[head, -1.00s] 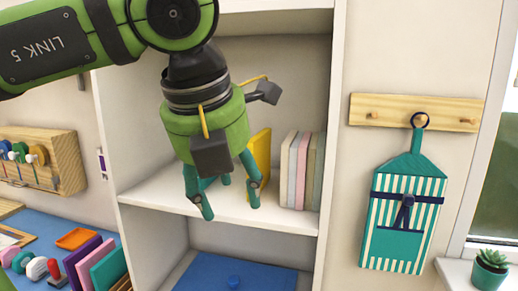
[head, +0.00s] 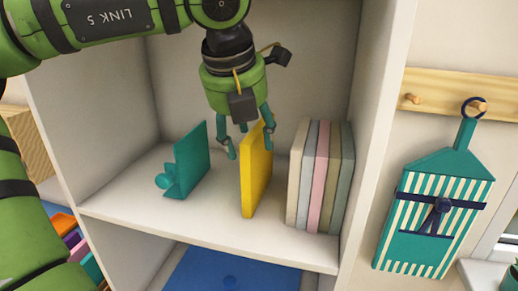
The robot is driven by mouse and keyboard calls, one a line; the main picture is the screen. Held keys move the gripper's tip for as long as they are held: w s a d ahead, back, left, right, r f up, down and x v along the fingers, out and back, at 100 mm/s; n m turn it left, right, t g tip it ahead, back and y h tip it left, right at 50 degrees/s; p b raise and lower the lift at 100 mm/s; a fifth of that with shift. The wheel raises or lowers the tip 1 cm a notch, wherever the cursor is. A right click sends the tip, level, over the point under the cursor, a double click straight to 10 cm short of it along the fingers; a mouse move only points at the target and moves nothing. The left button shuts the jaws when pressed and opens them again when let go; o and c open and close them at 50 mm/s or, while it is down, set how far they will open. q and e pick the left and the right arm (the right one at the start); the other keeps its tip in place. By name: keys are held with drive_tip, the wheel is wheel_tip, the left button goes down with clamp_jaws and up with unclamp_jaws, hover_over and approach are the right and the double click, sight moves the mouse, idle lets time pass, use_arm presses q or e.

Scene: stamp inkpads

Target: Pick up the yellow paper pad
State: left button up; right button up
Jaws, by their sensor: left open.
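The yellow paper pad (head: 257,177) stands upright on the white shelf (head: 215,218), in the middle of the compartment. My left gripper (head: 251,148) hangs above and around the pad's upper part, fingers pointing down. Its fingers are spread apart, one on the left of the pad and one reaching behind or past its top edge. I cannot tell whether a finger touches the pad. My right gripper is not in view.
A teal bookend-like piece (head: 190,160) stands left of the pad. A row of several pastel books or pads (head: 320,177) stands to the right, with a narrow gap. A blue sheet (head: 225,270) lies below.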

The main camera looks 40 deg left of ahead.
sight(256, 128)
use_arm(q)
drive_tip(key=w, duration=0.1)
drive_tip(key=w+a+p, duration=0.1)
drive_tip(key=w+a, duration=0.1)
drive_tip(key=shift+w, duration=0.35)
drive_tip(key=shift+w+p, duration=0.1)
drive_tip(key=shift+p, duration=0.2)
drive_tip(key=shift+w+f, duration=0.1)
drive_tip(key=shift+f, duration=0.2)
drive_tip(key=p+x, duration=0.1)
drive_tip(key=x, duration=0.2)
drive_tip(key=shift+a+f, duration=0.1)
drive_tip(key=shift+f, duration=0.15)
drive_tip(key=shift+w+a+f, duration=0.15)
drive_tip(key=shift+w+f, duration=0.1)
drive_tip(key=shift+f, duration=0.2)
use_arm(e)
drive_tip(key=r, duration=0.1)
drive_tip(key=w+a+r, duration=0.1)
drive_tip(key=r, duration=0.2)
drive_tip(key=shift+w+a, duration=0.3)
use_arm(q)
drive_tip(key=shift+s, duration=0.1)
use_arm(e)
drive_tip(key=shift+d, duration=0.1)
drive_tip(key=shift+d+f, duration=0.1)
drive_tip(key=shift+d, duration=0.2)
